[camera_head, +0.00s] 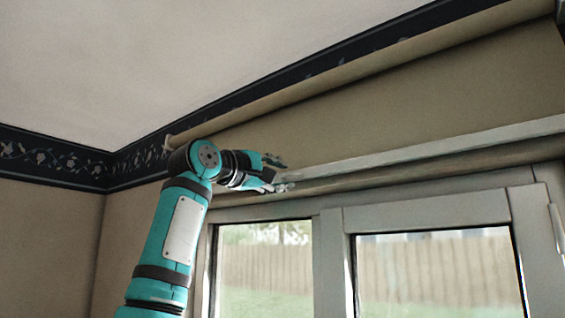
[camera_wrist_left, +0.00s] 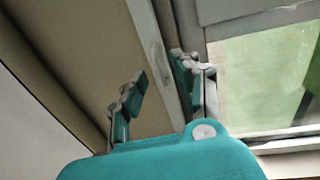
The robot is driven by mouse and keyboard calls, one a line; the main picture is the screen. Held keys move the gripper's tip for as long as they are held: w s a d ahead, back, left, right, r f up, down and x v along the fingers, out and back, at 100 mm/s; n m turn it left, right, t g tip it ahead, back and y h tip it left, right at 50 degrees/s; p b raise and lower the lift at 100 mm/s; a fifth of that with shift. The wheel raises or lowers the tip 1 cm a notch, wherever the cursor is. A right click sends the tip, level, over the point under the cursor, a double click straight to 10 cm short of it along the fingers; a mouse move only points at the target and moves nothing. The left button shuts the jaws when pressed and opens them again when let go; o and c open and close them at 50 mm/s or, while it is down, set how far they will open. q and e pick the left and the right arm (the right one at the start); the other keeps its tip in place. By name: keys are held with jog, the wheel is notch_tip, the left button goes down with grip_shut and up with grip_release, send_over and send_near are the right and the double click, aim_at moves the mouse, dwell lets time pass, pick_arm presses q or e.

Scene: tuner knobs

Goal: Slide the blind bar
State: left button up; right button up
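The blind bar (camera_head: 430,150) is a long pale rail along the lower edge of the tan blind (camera_head: 420,105), above the window. In the left wrist view the bar (camera_wrist_left: 152,45) runs as a light strip, with an oval mark, between my finger lines. My left gripper (camera_head: 283,175) is at the bar's left end, its fingers spread apart. In the left wrist view the gripper (camera_wrist_left: 161,82) is open, one finger on each side of the strip. Whether either finger touches the bar I cannot tell. My right gripper is not in view.
A roller tube (camera_head: 370,68) runs along the top of the blind. A brownish rail (camera_head: 430,165) lies just under the bar. The window frame (camera_head: 430,211) and glass panes are below. A dark patterned border (camera_head: 55,160) runs along the wall at left.

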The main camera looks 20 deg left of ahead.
pick_arm(q)
jog(key=shift+w+d+r, duration=0.1)
jog(key=shift+w+d, duration=0.1)
jog(key=shift+w, duration=0.35)
grip_shut()
